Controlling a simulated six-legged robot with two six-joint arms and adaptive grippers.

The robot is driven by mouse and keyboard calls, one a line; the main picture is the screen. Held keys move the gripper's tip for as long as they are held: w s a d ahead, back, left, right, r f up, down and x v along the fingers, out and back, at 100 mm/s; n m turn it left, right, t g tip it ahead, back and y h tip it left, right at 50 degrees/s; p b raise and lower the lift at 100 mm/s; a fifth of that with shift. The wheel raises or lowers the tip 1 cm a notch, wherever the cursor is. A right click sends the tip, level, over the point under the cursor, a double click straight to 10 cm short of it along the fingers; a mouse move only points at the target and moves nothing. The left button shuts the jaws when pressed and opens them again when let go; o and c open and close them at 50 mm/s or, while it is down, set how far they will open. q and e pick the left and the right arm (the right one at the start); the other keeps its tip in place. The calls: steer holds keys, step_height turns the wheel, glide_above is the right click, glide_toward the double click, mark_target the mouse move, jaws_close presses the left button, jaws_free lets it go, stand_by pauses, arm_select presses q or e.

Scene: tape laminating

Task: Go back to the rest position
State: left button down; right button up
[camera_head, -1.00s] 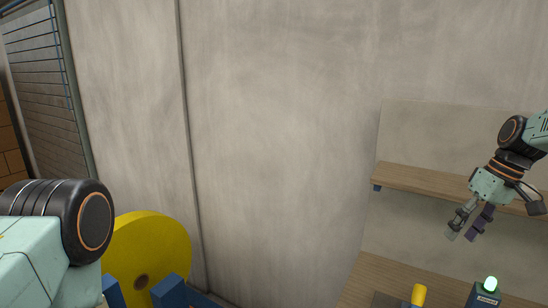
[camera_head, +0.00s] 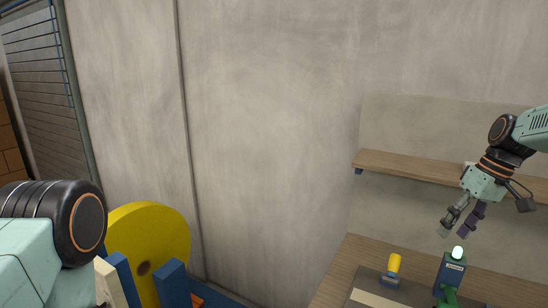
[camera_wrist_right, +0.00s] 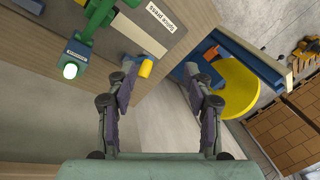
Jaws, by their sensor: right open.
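My right gripper (camera_head: 461,220) hangs in the air at the right of the head view, in front of the wooden shelf and above the workbench. Its fingers are apart and nothing is between them; in the right wrist view the open fingers (camera_wrist_right: 165,80) point toward the bench and floor. My left arm's dark joint shows at the lower left of the head view, but the left gripper is out of view.
A green device with a lit lamp (camera_head: 457,253) and a yellow-handled tool (camera_head: 393,266) stand on the wooden bench (camera_head: 350,262). A yellow disc (camera_head: 165,235) sits in a blue frame at lower left. A shelf (camera_head: 405,167) is behind. Stacked boxes (camera_wrist_right: 290,135) show in the wrist view.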

steer(key=s+a+f+h, duration=0.1)
steer(key=s+a+f, duration=0.25)
steer(key=f, duration=0.45)
steer(key=s+a+f+m, duration=0.1)
steer(key=s+a+f, duration=0.2)
steer(key=a+f, duration=0.3)
steer(key=s+a+f+h, duration=0.1)
steer(key=s+a+f, duration=0.2)
steer(key=f, duration=0.6)
steer(key=s+a+f, duration=0.3)
steer(key=s+f, duration=0.1)
steer(key=s, duration=0.4)
steer(key=s+a+f, duration=0.2)
steer(key=s+f, duration=0.2)
steer(key=s, duration=0.4)
steer(key=s+a+m+g+h, duration=0.1)
steer(key=s+a, duration=0.1)
steer(key=s, duration=1.3)
arm_select(q)
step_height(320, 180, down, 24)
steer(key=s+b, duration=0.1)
steer(key=b, duration=2.3)
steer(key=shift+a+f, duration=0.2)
arm_select(e)
step_height(320, 180, down, 24)
steer(key=shift+w, duration=0.45)
